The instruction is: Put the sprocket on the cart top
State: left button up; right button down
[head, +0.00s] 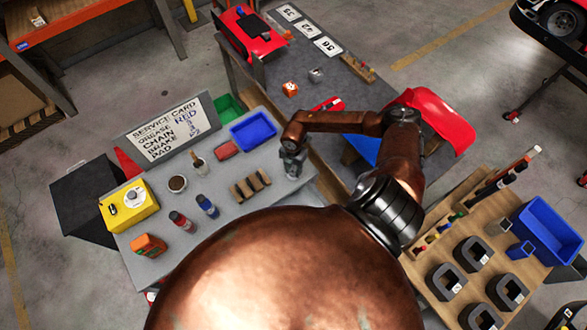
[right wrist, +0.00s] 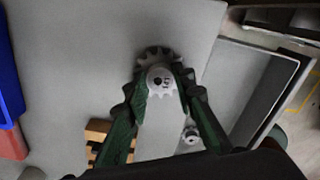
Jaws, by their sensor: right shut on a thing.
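My right gripper (head: 292,168) reaches over the right end of the grey cart top (head: 218,181). In the right wrist view, the gripper (right wrist: 161,88) is shut on a pale grey toothed sprocket (right wrist: 162,82), held between the two green-sided fingers. A dark toothed shape shows just behind the sprocket; I cannot tell if it is its shadow. The grey top (right wrist: 85,50) lies beneath; whether the sprocket touches it is unclear. In the head view the sprocket is too small to make out. My left gripper is not in view.
The grey top holds a service card sign (head: 164,132), a yellow box (head: 129,205), a blue bin (head: 253,130), bottles and a slotted wooden block (head: 250,186). A wooden-topped stand with black holders (head: 472,253) is at right. A second bench (head: 335,75) stands behind.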

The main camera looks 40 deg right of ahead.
aim_at(293, 172)
jog(key=shift+f, duration=0.25)
jog(key=c, duration=1.6)
grip_release()
jog(key=shift+r, duration=0.3)
notch_tip(293, 172, up, 12)
jog(key=b, duration=0.3)
jog(key=shift+f, duration=0.1)
